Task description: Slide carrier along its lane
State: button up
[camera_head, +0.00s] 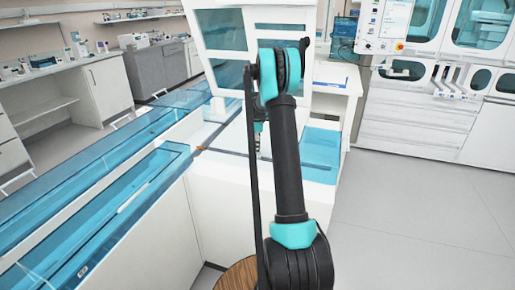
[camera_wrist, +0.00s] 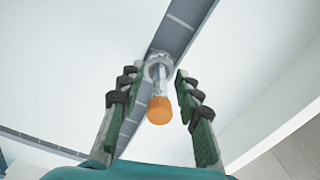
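In the wrist view a clear tube (camera_wrist: 160,82) with an orange cap (camera_wrist: 159,110) stands in a small grey round carrier (camera_wrist: 154,66). The carrier sits on a dark grey lane (camera_wrist: 178,32) that runs diagonally across the white surface. My gripper (camera_wrist: 154,76) is open, with one green padded finger on each side of the tube. Gaps show between the fingers and the tube, so I see no contact. In the head view my gripper (camera_head: 259,140) is small and partly behind my arm, over the white bench top; the carrier cannot be made out there.
Blue-covered track housings (camera_head: 95,215) run along the left. A tall white machine with blue windows (camera_head: 224,32) stands behind the bench. A blue panel (camera_head: 320,147) lies right of my gripper. Another dark curved lane (camera_wrist: 40,142) shows at lower left. Open floor (camera_head: 430,220) lies at right.

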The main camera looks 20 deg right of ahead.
jog(key=shift+r, duration=0.1)
notch_tip(320, 180, up, 12)
jog(key=shift+f, duration=0.15)
jog(key=shift+s+a, duration=0.25)
jog(key=shift+s, duration=0.15)
jog(key=s+a+f+m+t, duration=0.1)
jog(key=s+a+m, duration=0.3)
jog(key=s, duration=1)
jog(key=s+a+f+m+t, duration=0.1)
jog(key=s+a+f+m, duration=0.3)
jog(key=s, duration=1)
jog(key=s+a+f+m+t, duration=0.2)
jog(key=s+a+m, duration=0.3)
jog(key=s, duration=0.9)
jog(key=shift+a+f+m, duration=0.2)
jog(key=shift+f+m, duration=0.2)
jog(key=shift+f, duration=0.25)
